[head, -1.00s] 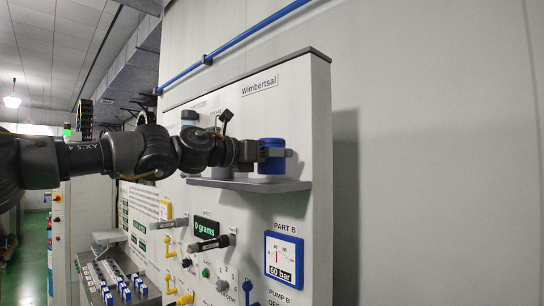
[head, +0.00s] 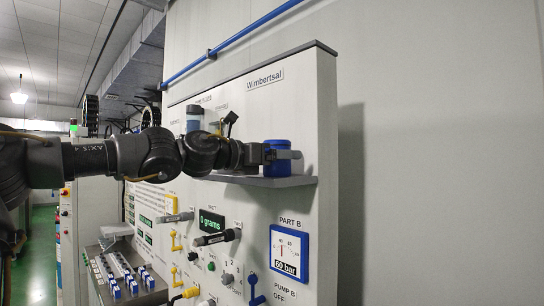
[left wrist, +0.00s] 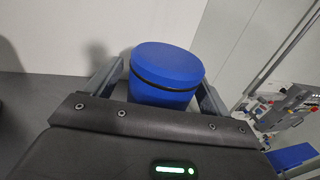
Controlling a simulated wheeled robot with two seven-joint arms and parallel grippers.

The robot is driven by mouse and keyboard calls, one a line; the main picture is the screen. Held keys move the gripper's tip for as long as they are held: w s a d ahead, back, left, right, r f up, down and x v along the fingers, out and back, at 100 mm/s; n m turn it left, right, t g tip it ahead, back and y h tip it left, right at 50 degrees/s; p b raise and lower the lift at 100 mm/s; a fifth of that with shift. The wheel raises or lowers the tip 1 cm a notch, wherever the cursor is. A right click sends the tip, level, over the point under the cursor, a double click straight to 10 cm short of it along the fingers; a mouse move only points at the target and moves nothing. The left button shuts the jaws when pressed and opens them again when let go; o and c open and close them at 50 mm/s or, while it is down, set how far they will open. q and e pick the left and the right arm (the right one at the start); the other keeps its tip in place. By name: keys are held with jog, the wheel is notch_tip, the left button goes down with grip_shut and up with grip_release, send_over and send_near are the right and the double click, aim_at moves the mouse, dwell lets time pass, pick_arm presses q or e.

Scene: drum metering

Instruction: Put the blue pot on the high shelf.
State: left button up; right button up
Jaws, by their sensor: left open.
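The blue pot (head: 277,170) stands upright on the high shelf (head: 300,182), a dark grey ledge on the white panel, near its right end. My left gripper (head: 285,155) reaches in from the left at pot height, with its fingers on either side of the pot. In the left wrist view the blue pot (left wrist: 168,65) with its dark band sits between the spread fingers of the left gripper (left wrist: 160,88). A gap shows at the left finger; the right finger is very close to the pot. My right gripper is not in view.
Below the shelf are black and yellow handles, a "0 grams" display (head: 211,221) and a blue-framed gauge (head: 288,253). A blue pipe (head: 235,42) runs above. The right wall is bare.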

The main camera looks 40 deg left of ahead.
pick_arm(q)
jog(key=b+v, duration=0.5)
jog(key=v, duration=0.7)
jog(key=shift+b, duration=0.3)
jog(key=shift+a+r, duration=0.1)
